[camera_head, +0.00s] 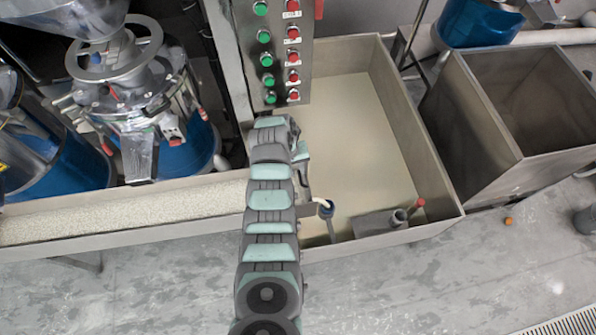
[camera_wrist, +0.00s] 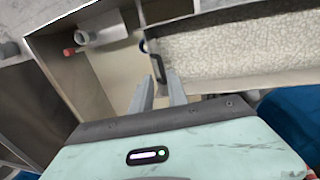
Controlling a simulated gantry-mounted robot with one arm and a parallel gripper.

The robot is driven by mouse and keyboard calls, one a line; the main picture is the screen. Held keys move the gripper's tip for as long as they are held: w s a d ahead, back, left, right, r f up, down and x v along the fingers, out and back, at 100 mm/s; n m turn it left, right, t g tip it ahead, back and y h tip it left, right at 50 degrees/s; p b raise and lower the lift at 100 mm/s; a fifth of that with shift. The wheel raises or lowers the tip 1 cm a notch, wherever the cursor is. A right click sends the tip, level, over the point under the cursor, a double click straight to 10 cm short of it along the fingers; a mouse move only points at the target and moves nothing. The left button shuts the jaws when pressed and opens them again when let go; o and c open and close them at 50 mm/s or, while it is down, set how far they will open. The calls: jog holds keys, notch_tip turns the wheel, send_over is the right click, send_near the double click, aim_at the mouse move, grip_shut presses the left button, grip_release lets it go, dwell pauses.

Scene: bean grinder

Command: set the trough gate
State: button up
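The trough (camera_head: 130,212), filled with pale beans, runs along the left into a wide beige tank (camera_head: 355,130). The trough (camera_wrist: 235,50) fills the upper right of the wrist view. The gate plate itself is not clearly visible. My gripper (camera_wrist: 158,78) points toward this end, its two fingers apart with nothing between them. My arm hides part of the trough end in the head view.
A control panel (camera_head: 278,50) with green and red buttons stands above the tank. A grey pipe fitting (camera_head: 398,217) and a red knob (camera_head: 417,204) sit at the tank's front right. A grinder (camera_head: 140,90) stands left; an empty metal bin (camera_head: 510,120) stands right.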

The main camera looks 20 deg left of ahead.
jog(key=shift+s+a+r, duration=0.1)
jog(key=shift+a+r, duration=0.1)
jog(key=shift+r, duration=0.95)
jog(key=shift+s+a+r, duration=0.1)
jog(key=shift+a+r, duration=0.1)
jog(key=shift+r, duration=0.95)
